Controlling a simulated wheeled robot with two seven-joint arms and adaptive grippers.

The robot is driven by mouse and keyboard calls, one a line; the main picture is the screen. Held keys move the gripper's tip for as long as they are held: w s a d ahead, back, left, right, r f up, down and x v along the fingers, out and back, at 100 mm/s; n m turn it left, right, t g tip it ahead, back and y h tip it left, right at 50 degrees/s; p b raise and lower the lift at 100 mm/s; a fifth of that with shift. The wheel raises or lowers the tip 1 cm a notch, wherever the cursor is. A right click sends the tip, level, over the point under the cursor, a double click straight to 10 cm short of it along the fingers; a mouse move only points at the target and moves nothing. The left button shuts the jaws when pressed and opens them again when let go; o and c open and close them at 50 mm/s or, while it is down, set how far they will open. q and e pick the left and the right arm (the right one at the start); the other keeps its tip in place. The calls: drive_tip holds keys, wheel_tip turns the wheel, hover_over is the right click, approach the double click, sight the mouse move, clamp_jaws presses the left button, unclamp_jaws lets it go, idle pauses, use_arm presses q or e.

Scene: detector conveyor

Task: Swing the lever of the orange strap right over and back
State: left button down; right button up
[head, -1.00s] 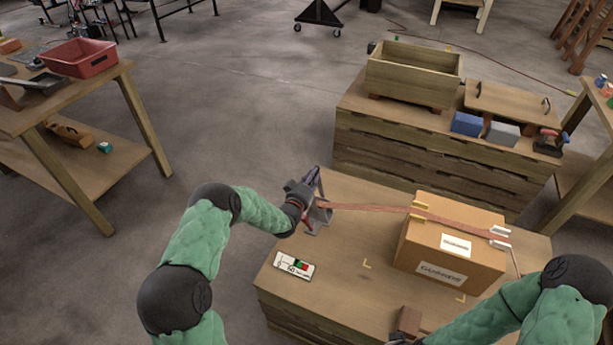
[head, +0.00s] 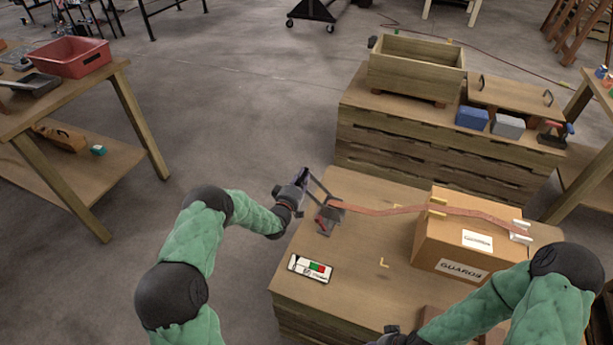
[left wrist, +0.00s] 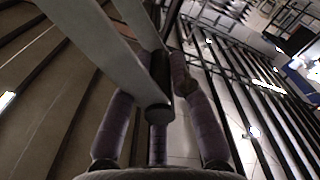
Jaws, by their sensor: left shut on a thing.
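The orange strap (head: 380,211) runs from a grey ratchet buckle (head: 328,217) at the table's left corner over a cardboard box (head: 465,240). The buckle's lever (head: 318,187) stands up and leans left, out past the table edge. My left gripper (head: 302,180) is shut on the lever's end. In the left wrist view, the lever's two grey bars (left wrist: 95,45) reach a dark cross-handle (left wrist: 158,85) between my purple finger pads. My right gripper (head: 392,338) is at the bottom edge of the head view, mostly cut off, and its jaws cannot be made out.
A white card with red and green marks (head: 311,267) lies on the wooden table (head: 350,290) left of the box. A stacked bench (head: 430,150) behind carries an open wooden crate (head: 415,75) and small blocks. Another table (head: 60,100) stands left. Floor between is clear.

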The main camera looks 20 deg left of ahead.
use_arm(q)
drive_tip(key=shift+a+f, duration=0.35)
drive_tip(key=shift+a, duration=0.05)
drive_tip(key=c, duration=1.1)
unclamp_jaws()
drive_tip(key=s, duration=1.2)
drive_tip(key=shift+a, duration=0.2)
